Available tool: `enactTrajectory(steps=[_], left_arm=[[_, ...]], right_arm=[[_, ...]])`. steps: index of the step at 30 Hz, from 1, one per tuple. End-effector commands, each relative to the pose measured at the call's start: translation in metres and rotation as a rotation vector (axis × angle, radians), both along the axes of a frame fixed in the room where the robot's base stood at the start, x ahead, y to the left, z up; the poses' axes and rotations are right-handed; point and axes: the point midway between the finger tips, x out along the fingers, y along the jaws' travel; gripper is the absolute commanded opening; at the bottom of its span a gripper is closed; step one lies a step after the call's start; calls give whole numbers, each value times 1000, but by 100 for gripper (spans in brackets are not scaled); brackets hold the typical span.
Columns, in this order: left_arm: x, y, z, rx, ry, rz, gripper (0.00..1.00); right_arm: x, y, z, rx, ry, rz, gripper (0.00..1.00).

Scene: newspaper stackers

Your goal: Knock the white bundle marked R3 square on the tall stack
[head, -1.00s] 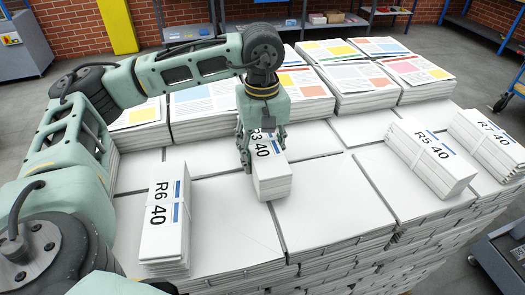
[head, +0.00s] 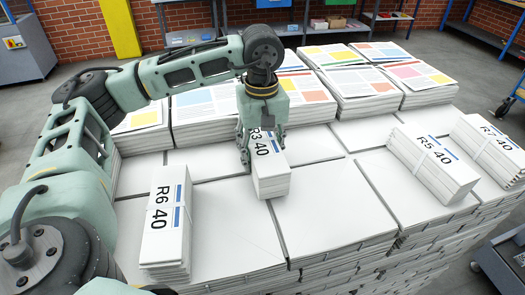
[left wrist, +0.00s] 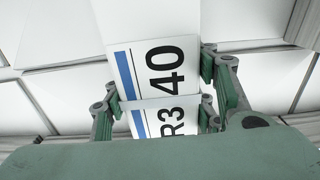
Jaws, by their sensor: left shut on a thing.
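The white bundle marked R3 (head: 270,180) lies on top of the tall stack (head: 335,215), near its middle. It has a blue stripe and the print "R3 40"; its label also shows in the left wrist view (left wrist: 165,70). My left gripper (head: 247,155) points down over the bundle, with a finger on each side, and is shut on it. In the left wrist view the fingers (left wrist: 160,105) flank the bundle and a pale band crosses it. The bundle's far end is partly hidden by the gripper. My right gripper is not in view.
Bundle R6 (head: 168,215) lies to the left, and bundles R5 (head: 430,165) and R7 (head: 490,150) lie to the right on the stack. Piles of printed papers (head: 345,80) stand along the back. The white tops between R3 and R5 are clear.

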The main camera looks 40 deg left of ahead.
Motion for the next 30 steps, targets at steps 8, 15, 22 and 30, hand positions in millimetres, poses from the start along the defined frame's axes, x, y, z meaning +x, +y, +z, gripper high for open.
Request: enactTrajectory(steps=[8,15,22,30], left_arm=[[4,4,2,-1,-4,1,0],[6,7,2,-1,-4,1,0],[7,8,2,-1,-6,1,0],[8,9,2,0,-8,2,0]], right_arm=[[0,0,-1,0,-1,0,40],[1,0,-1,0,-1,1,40],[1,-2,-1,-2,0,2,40],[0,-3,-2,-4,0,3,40]])
